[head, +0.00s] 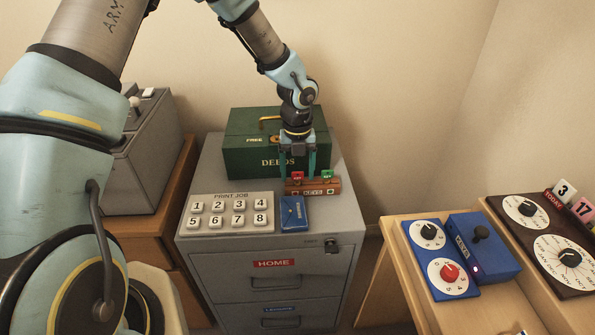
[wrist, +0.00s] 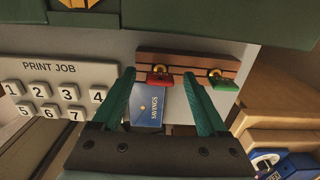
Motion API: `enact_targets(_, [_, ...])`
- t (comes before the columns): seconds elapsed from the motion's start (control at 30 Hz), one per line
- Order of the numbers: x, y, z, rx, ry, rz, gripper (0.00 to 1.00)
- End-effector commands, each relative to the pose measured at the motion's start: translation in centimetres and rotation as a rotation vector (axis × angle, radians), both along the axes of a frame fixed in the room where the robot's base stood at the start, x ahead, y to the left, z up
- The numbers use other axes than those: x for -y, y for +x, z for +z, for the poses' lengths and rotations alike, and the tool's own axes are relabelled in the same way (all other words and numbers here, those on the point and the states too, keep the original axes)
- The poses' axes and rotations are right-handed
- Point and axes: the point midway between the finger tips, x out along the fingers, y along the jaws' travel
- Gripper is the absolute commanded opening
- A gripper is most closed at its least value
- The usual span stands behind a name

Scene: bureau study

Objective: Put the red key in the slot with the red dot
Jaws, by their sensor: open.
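The red key (head: 297,177) is at the left of a brown wooden rack marked KEYS (head: 313,188), on top of the grey filing cabinet. A green key (head: 327,175) is at the rack's right. My gripper (head: 298,174) points down over the rack's left part, open. In the wrist view, the red key (wrist: 160,80) shows between the two teal fingers (wrist: 160,76), with nothing gripped; the green key (wrist: 224,83) lies outside the right finger. I cannot tell how far the fingertips are above the red key. I cannot make out a slot with a red dot.
A green DEEDS box (head: 250,150) stands close behind the rack. A PRINT JOB button panel (head: 230,212) and a blue SAVINGS booklet (head: 294,213) lie in front. The cabinet has a lock (head: 331,246) on its front. Dial panels (head: 440,265) sit on a desk at right.

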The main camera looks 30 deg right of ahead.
Motion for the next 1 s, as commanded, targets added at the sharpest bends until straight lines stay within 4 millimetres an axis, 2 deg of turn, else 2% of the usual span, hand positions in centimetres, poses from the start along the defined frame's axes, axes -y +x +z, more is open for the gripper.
enact_targets(0.13, [0.0,0.0,0.3,0.001,0.0,0.0,0.76])
enact_targets(0.23, [0.1,0.1,1.2,0.001,-0.003,0.002,0.76])
enact_targets(0.5, [0.0,0.1,6.4,0.003,-0.004,0.003,0.76])
enact_targets(0.7, [0.0,0.1,9.5,0.002,-0.001,0.001,0.76])
enact_targets(0.83, [0.0,0.0,10.5,0.0,-0.001,0.0,0.76])
enact_targets(1.0, [0.0,0.0,10.8,-0.001,0.0,0.0,0.76])
